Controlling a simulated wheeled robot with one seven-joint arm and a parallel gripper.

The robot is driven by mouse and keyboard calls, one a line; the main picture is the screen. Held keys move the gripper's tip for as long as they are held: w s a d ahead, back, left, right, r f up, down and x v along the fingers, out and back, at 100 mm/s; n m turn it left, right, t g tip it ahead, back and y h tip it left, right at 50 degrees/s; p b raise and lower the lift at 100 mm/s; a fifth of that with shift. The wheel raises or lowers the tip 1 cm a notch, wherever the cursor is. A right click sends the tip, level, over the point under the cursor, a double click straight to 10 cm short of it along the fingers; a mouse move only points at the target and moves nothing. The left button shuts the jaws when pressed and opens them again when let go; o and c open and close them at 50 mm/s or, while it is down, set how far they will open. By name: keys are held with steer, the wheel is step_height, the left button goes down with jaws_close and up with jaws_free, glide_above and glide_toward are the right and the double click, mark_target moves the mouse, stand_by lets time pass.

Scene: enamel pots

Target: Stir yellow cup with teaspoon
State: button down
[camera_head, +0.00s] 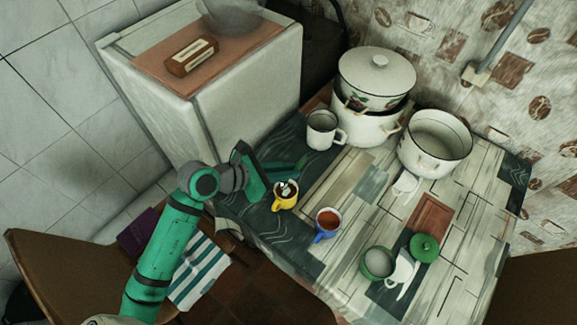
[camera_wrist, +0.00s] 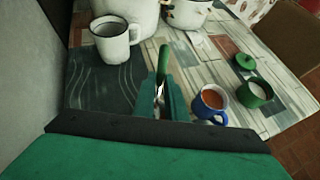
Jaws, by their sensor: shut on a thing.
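The yellow cup (camera_head: 279,204) stands on the table's near left part in the head view, with dark contents and pale shapes at its mouth that are too small to make out. My gripper (camera_head: 272,171) is beside and just above it, on its far side. In the wrist view my gripper (camera_wrist: 163,100) is shut on the teaspoon (camera_wrist: 163,58), whose green handle sticks out past the fingers with a shiny metal part between them. The yellow cup does not show in the wrist view. I cannot tell whether the spoon's bowl is inside the cup.
A blue cup with reddish-brown liquid (camera_head: 328,222) stands right of the yellow cup. A white mug (camera_head: 322,131) and large white pots (camera_head: 434,145) stand behind. A green cup (camera_head: 378,262) and green lid (camera_head: 424,247) are at the right. A white cabinet (camera_head: 215,110) borders the table's left.

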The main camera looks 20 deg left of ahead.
mark_target(284, 185)
steer(key=shift+f, duration=3.95)
steer(key=shift+w, duration=0.1)
steer(key=shift+a, duration=0.1)
steer(key=shift+d, duration=0.2)
